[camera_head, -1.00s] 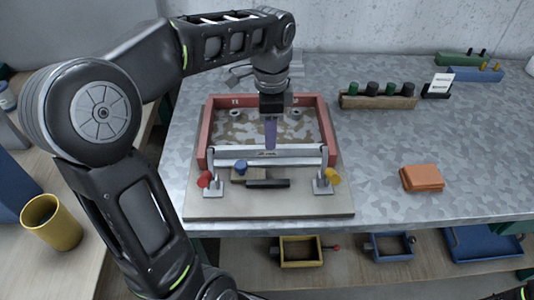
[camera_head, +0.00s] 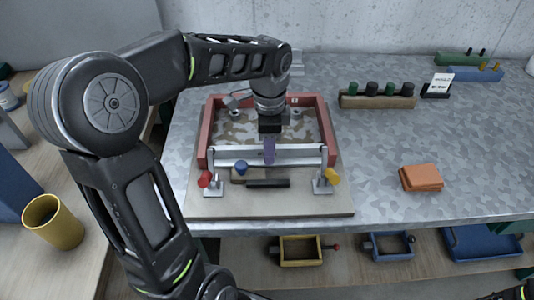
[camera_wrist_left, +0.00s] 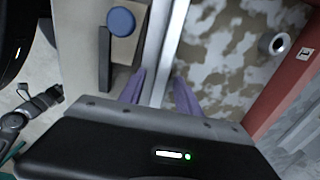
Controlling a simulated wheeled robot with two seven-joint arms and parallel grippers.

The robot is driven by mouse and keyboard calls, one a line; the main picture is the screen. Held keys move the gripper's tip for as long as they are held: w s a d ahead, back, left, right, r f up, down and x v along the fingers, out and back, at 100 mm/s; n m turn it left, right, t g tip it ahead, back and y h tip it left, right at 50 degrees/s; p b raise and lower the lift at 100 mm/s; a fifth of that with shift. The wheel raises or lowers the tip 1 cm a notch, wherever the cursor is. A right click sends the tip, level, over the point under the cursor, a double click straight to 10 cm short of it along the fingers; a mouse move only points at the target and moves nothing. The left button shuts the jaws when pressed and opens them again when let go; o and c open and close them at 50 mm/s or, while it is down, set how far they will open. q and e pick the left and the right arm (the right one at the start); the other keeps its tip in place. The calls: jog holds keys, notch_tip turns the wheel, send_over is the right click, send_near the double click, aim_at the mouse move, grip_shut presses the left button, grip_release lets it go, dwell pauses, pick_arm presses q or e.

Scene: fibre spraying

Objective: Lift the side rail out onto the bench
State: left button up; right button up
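The side rail (camera_head: 228,155) is a pale grey bar across the front of the red-walled frame (camera_head: 206,125), which sits on a flat board. My left gripper (camera_head: 269,151) points down over the rail, right of its middle. In the left wrist view its two purple fingers (camera_wrist_left: 160,88) stand apart, one on each side of the rail (camera_wrist_left: 161,45). They are very close to it; I cannot tell whether they touch. The rail is in its place at the frame's front. My right gripper is not seen.
A red-handled clamp (camera_head: 205,180) and a yellow-handled clamp (camera_head: 331,178) stand at the rail's two ends. A blue knob (camera_head: 241,167) and a black bar (camera_head: 268,184) are just in front. An orange stack (camera_head: 421,178) lies right; bare bench (camera_head: 375,150) separates it from the board.

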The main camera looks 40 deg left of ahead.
pick_arm(q)
grip_shut()
dwell(0.4)
dwell(1.0)
